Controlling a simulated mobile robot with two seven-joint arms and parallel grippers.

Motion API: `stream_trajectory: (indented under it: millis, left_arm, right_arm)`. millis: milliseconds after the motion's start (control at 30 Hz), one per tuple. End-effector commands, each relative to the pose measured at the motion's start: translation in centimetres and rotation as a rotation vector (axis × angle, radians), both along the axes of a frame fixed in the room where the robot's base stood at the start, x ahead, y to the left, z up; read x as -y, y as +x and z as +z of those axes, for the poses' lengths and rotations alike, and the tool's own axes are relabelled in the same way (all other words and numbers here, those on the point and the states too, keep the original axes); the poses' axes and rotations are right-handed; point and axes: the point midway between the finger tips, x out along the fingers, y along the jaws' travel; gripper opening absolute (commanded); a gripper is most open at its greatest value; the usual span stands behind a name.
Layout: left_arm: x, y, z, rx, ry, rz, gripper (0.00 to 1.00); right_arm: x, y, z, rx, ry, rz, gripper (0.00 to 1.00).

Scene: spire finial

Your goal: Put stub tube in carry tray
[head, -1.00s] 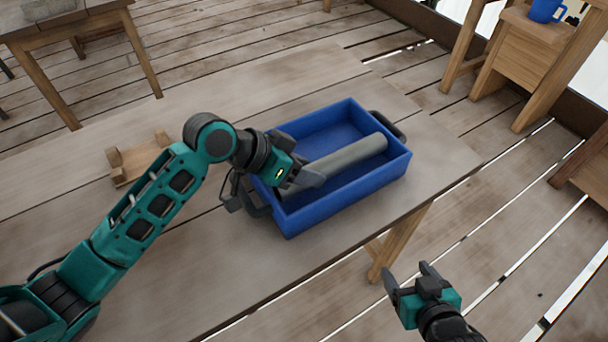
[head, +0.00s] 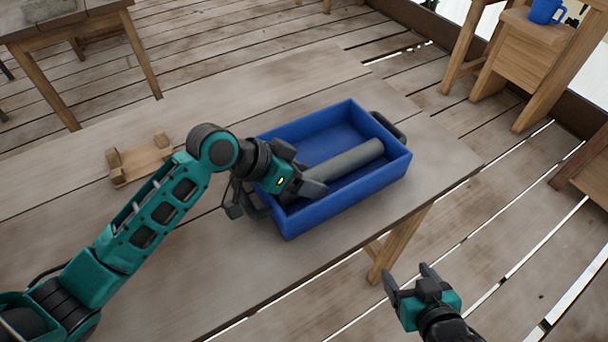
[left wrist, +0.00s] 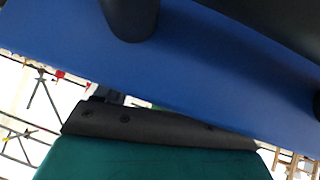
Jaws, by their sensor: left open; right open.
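The grey stub tube (head: 347,160) lies lengthwise inside the blue carry tray (head: 352,208), its far end near the tray's far right wall. The tray stands on the wooden table. My left gripper (head: 308,191) is open at the near left end of the tray, over the tube's near end and hiding it. In the left wrist view the blue tray wall (left wrist: 200,75) fills much of the picture, and the tube cannot be made out. My right gripper (head: 408,279) is open and empty, off the table's front edge at the lower right.
A small wooden cradle (head: 140,160) stands on the table (head: 250,290) at the left, behind my left arm. The tray has a dark handle (head: 388,127) at its far end. A blue mug (head: 544,11) stands on a wooden cabinet at upper right.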

Motion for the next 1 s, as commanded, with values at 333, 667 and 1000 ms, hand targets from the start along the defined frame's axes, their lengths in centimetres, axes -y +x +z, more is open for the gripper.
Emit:
stream_trajectory:
  millis: [333,667,1000]
  left_arm:
    - [-3.5,-1.4,3.9,0.004,0.003,0.002,0.69]
    - [-7.2,-3.2,7.9,0.002,0.001,0.001,0.69]
    - [-7.8,-3.5,8.6,0.001,-0.001,-0.001,0.69]
  right_arm:
    - [0.0,0.0,0.9,0.001,-0.001,0.001,0.73]
    - [0.0,0.1,1.5,0.001,-0.001,0.001,0.73]
    - [0.0,0.1,1.6,0.002,0.0,0.0,0.73]
